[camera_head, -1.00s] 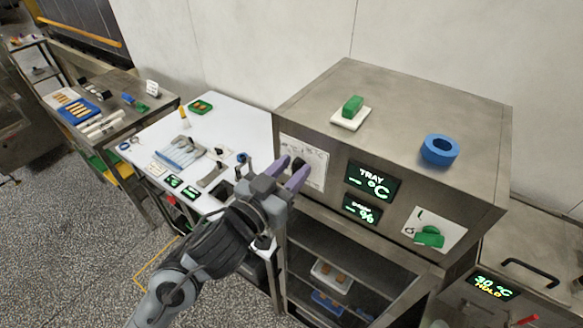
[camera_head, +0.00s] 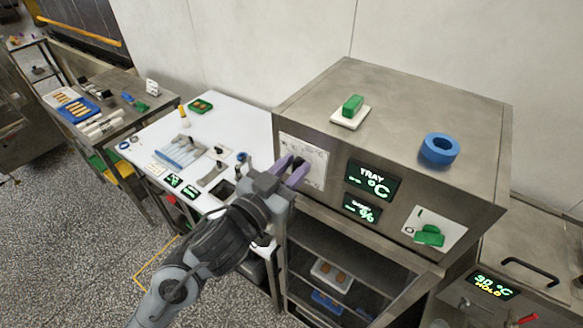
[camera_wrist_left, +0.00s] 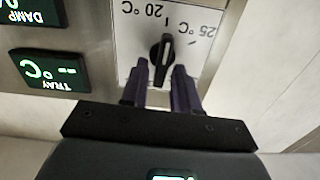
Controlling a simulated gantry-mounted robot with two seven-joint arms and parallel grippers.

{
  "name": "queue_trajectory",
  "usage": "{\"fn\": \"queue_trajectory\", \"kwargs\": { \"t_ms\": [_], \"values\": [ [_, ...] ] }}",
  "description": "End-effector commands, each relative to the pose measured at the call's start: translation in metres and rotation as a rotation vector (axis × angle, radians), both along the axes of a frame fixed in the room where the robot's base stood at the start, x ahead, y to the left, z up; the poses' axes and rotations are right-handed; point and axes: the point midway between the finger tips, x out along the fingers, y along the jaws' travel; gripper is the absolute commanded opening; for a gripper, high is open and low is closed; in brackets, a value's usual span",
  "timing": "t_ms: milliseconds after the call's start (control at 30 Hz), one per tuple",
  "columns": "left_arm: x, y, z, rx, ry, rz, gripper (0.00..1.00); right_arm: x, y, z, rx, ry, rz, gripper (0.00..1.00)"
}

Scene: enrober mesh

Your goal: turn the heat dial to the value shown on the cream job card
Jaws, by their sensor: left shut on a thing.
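The heat dial is a black knob (camera_wrist_left: 161,62) with a white pointer line, on a white plate (camera_wrist_left: 125,30) printed with 20 °C and 25 °C. In the left wrist view, which shows the plate upside down, the pointer points up near the 20 °C tick. My left gripper (camera_wrist_left: 160,68) is shut on the knob, one purple finger on each side. In the head view, my left gripper (camera_head: 294,166) is at the plate on the cabinet's left front, partly hiding the dial (camera_head: 299,163). I cannot pick out the cream job card for certain. My right gripper is not in view.
The steel cabinet (camera_head: 330,105) carries a green block (camera_head: 352,106) and a blue ring (camera_head: 440,149) on top. A green switch (camera_head: 429,236) and dark displays (camera_head: 373,182) are on its front. A white table (camera_head: 240,125) with tools stands to the left.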

Motion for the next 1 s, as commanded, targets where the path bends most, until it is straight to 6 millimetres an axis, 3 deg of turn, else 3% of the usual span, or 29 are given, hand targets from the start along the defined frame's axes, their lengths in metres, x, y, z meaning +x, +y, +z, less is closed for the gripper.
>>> {"fn": "queue_trajectory", "kwargs": {
  "t_ms": [1000],
  "values": [
    [-0.006,-0.008,-0.007,0.688,-0.468,0.0,0.0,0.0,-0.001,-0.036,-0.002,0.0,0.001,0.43]
  ]
}}
